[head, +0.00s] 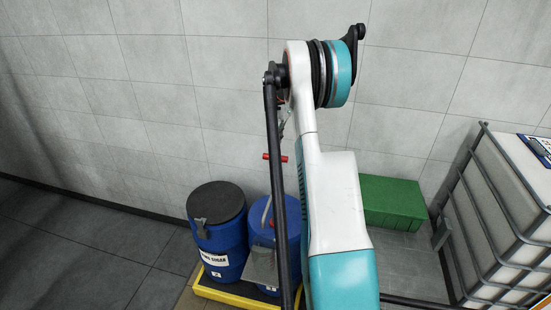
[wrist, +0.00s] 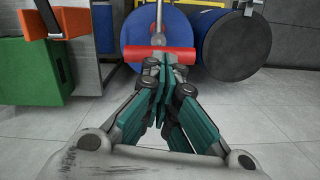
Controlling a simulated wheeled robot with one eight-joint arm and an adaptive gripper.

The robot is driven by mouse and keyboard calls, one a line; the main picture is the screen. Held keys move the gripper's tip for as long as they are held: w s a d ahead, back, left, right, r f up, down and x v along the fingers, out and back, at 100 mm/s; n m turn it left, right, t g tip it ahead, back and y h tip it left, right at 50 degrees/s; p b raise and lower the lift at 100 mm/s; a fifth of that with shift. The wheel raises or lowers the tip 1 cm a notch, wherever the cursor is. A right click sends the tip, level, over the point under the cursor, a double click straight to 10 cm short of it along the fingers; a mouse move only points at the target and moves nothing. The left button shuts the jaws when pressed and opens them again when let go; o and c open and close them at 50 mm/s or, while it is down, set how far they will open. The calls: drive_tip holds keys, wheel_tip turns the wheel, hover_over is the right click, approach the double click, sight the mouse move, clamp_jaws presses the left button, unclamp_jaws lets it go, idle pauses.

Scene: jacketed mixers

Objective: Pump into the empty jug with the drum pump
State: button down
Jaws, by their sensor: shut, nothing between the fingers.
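The drum pump's red crossbar handle (wrist: 160,53) lies just beyond my fingertips in the wrist view, on a pale upright rod above a blue drum (wrist: 137,32). In the head view the red handle (head: 275,157) shows beside my arm, above the blue drum (head: 288,222). My gripper (wrist: 159,68) is shut with nothing in it, its tips close to the handle; I cannot tell whether they touch. In the head view my arm hides most of the pump and gripper. I cannot make out the empty jug in either view.
A second blue drum with a black lid (head: 217,203) stands left on a yellow-edged pallet (head: 222,295). A green box (head: 392,202) sits by the wall. A caged white tank (head: 505,200) stands right. An orange-and-black part (wrist: 60,22) shows top left in the wrist view.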

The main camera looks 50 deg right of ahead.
sight(276, 158)
drive_tip(key=shift+a+f+b, duration=0.2)
drive_tip(key=shift+f+b, duration=0.35)
drive_tip(key=shift+f, duration=1.25)
